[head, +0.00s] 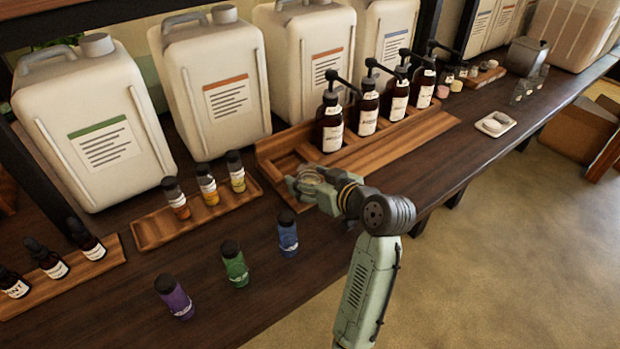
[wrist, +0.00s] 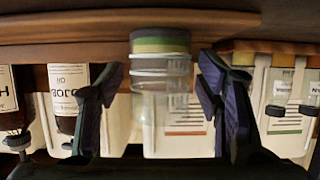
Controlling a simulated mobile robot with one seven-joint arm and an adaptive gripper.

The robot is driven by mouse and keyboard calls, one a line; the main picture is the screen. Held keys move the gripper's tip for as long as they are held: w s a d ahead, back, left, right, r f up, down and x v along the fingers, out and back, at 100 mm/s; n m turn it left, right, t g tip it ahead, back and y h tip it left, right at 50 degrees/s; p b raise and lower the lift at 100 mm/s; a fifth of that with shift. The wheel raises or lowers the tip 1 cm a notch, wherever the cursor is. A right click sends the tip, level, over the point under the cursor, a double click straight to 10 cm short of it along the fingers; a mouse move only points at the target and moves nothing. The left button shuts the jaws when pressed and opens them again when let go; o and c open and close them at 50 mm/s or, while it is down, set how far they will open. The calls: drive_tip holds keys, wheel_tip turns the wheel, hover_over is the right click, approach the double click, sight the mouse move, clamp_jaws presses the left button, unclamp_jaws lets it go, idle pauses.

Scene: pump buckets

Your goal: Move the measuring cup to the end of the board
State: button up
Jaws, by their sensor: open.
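The clear measuring cup (wrist: 160,100) stands between the two spread fingers of my gripper (wrist: 160,95) in the wrist view, which looks upside down. It has a greenish-yellow band at its base and gaps to both fingers. In the head view my gripper (head: 300,187) is around the cup (head: 309,177), low at the near left end of the long wooden board (head: 415,138), and partly hides it. The cup's base appears at the wood, but the exact contact is hard to tell. My gripper is open.
Several dark pump bottles (head: 332,125) stand in the board's rear slots. Small blue (head: 288,234), green (head: 235,264) and purple (head: 174,297) bottles stand on the counter near my gripper. Large white canisters (head: 210,85) line the back. The board's front strip is clear.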

drive_tip(key=shift+r, duration=0.3)
drive_tip(key=b+v, duration=0.1)
drive_tip(key=v, duration=1.1)
